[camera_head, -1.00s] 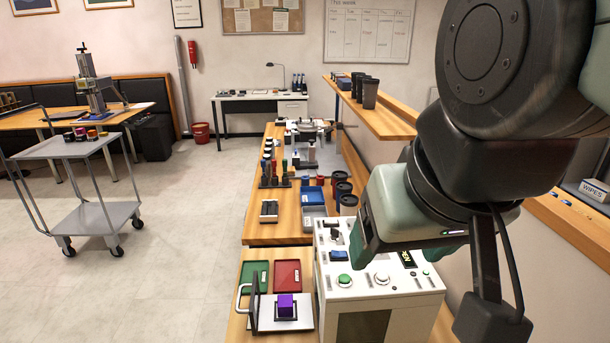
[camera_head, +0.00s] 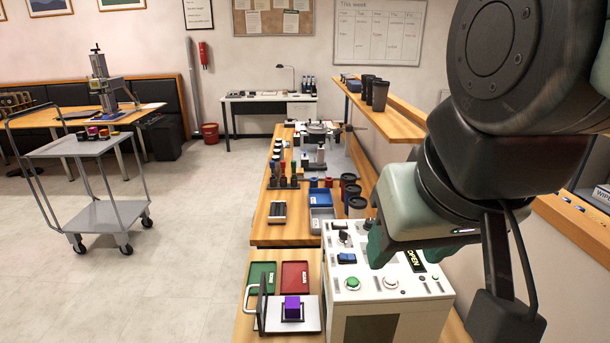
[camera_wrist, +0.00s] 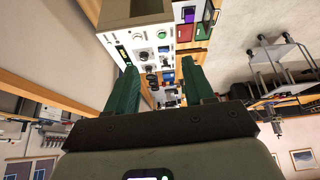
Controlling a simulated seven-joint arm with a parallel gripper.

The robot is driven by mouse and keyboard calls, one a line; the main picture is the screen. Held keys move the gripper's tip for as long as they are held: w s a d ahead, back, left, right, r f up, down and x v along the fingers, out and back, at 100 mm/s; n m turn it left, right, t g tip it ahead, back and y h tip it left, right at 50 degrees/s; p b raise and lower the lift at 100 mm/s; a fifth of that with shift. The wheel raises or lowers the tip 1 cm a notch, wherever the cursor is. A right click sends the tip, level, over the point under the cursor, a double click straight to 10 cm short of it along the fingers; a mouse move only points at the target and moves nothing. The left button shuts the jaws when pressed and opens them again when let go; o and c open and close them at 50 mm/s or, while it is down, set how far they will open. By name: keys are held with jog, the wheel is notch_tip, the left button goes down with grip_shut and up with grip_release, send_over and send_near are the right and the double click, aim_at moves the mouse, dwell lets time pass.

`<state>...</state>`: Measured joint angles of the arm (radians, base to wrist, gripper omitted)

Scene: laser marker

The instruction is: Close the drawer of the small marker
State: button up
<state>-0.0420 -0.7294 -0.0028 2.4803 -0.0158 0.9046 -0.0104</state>
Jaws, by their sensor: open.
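The small marker is a white box (camera_head: 400,301) with buttons and knobs on its top, at the lower middle of the head view. Its display (camera_head: 414,260) reads OPEN. Its drawer (camera_head: 312,325) is out to the left, a flat plate on the wooden bench. A dark upright front panel with a pale looped handle (camera_head: 246,310) stands at the drawer's left end. A purple block (camera_head: 292,306) sits on the drawer. My gripper (camera_head: 376,247) is above the rear of the marker, apart from the handle. In the wrist view my gripper (camera_wrist: 159,68) is open and empty; the marker (camera_wrist: 125,52) shows beyond its fingers.
A green tray (camera_head: 262,275) and a red tray (camera_head: 295,274) lie behind the drawer. Cups and stamps stand on the bench beyond. A wooden shelf (camera_head: 400,122) runs along the right wall. The floor left of the bench is open up to a grey cart (camera_head: 95,212).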

jog(key=w+a+n, duration=0.1)
jog(key=w, duration=0.2)
jog(key=w+a+r+n+g, duration=0.1)
jog(key=w+a+n, duration=0.1)
jog(key=w, duration=0.1)
jog(key=w+a+n+g, duration=0.1)
jog(key=w, duration=0.3)
jog(key=shift+a+r, duration=0.25)
jog(key=shift+a, duration=0.05)
grip_shut()
jog(key=w+a+f+n+g+h, duration=0.1)
jog(key=w+a+f+n, duration=0.4)
jog(key=w+a+f, duration=0.3)
jog(key=w+a+f+n+g+h, duration=0.15)
jog(key=w+a+f+n, duration=0.25)
jog(key=w+a+f, duration=0.5)
jog(key=a+f+n, duration=0.4)
jog(key=a+f, duration=0.6)
jog(key=a, duration=0.2)
jog(key=d+f+g, duration=0.1)
jog(key=d+f, duration=0.6)
jog(key=f, duration=0.4)
jog(key=shift+s+f+n+h, duration=0.2)
jog(key=shift+n+h, duration=0.1)
jog(key=shift+h, duration=0.15)
